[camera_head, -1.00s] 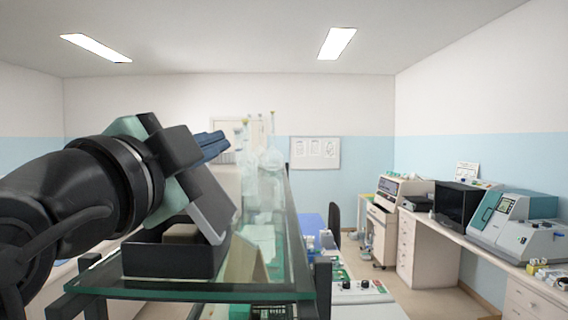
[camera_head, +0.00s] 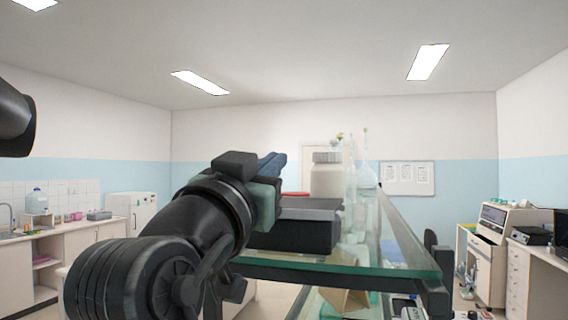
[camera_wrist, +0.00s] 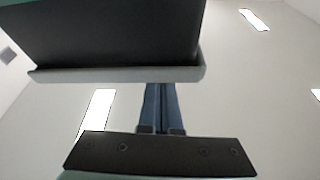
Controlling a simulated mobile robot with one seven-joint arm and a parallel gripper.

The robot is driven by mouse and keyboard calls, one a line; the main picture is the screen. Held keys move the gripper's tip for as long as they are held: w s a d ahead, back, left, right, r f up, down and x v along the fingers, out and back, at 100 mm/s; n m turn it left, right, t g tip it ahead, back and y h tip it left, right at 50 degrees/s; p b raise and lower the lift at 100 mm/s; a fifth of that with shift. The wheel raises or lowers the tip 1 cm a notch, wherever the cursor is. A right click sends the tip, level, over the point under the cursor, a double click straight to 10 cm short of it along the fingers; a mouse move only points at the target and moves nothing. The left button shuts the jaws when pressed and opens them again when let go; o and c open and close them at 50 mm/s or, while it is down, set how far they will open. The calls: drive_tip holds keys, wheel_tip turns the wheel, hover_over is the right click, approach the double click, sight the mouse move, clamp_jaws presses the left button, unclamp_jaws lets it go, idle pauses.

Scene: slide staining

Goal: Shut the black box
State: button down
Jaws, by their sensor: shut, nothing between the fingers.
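The black box (camera_head: 292,236) sits on the glass shelf (camera_head: 352,268) in the head view, partly behind my arm. A flat dark slab with a paler grey edge (camera_head: 312,209) lies level across its top in the picture. I cannot tell whether it rests fully down on the box or whether a thin gap remains. My gripper (camera_head: 274,160) is above the box's left end, its blue fingers together and empty, pointing away and slightly up. In the wrist view the fingers (camera_wrist: 160,105) are side by side below a dark, grey-edged slab (camera_wrist: 115,72).
A white jar (camera_head: 326,178) and clear glassware (camera_head: 362,190) stand behind and right of the box. A tan folded piece (camera_head: 346,300) is below the glass. Lab benches line both sides, with a sink at left (camera_head: 12,232). Open floor shows at right.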

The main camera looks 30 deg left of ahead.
drive_tip(key=shift+s+a+f+b, duration=0.1)
drive_tip(key=shift+a+f+b, duration=0.35)
drive_tip(key=shift+f, duration=0.25)
idle(0.3)
